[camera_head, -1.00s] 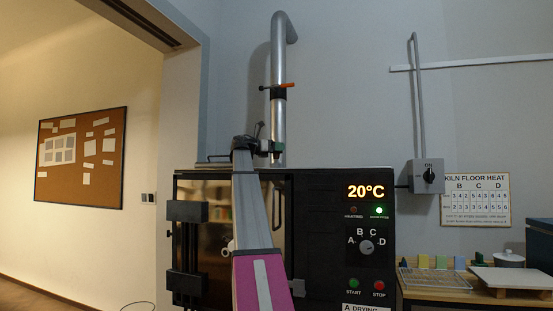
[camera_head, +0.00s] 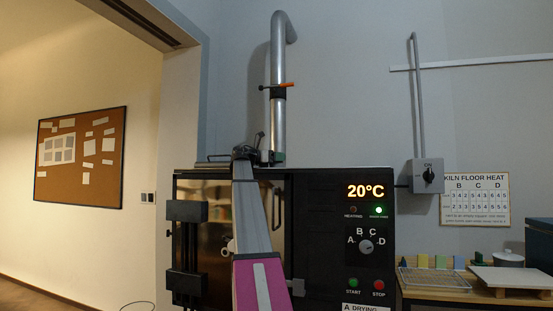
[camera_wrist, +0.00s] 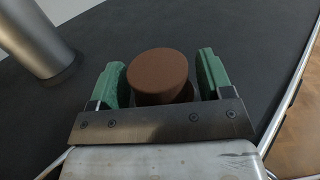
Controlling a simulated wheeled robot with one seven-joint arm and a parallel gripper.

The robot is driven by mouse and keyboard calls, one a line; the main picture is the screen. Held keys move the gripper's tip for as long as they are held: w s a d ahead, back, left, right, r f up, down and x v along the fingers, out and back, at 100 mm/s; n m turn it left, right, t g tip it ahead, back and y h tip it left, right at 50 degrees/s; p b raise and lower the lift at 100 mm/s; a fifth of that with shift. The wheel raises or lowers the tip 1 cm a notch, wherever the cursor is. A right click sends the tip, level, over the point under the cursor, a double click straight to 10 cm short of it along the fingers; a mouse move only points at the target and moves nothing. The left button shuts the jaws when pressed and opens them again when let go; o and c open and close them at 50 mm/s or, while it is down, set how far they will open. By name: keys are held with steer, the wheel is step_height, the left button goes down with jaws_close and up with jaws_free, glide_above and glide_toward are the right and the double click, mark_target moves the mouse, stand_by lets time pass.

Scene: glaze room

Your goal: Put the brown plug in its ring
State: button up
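The brown plug (camera_wrist: 158,74), round with a flat top, stands upright on the dark top of the kiln (camera_wrist: 240,52) in the wrist view. My gripper (camera_wrist: 162,80) has its two green-padded fingers on either side of the plug. A gap shows between the plug and the right finger; the left finger is very close to it, and I cannot tell whether they touch. A dark patch lies around the plug's lower right side; whether it is the ring or shadow I cannot tell. In the head view my gripper (camera_head: 274,157) is low over the kiln top, and the plug cannot be made out.
A metal flue pipe (camera_head: 279,110) with an orange-handled damper rises behind my gripper; it also shows at the left of the wrist view (camera_wrist: 33,40). A metal rail (camera_wrist: 292,92) runs along the kiln top's edge. The kiln's panel (camera_head: 365,240) reads 20°C.

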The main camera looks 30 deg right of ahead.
steer(key=shift+r, duration=0.3)
steer(key=a, duration=0.8)
steer(key=w+a, duration=0.1)
steer(key=a, duration=0.3)
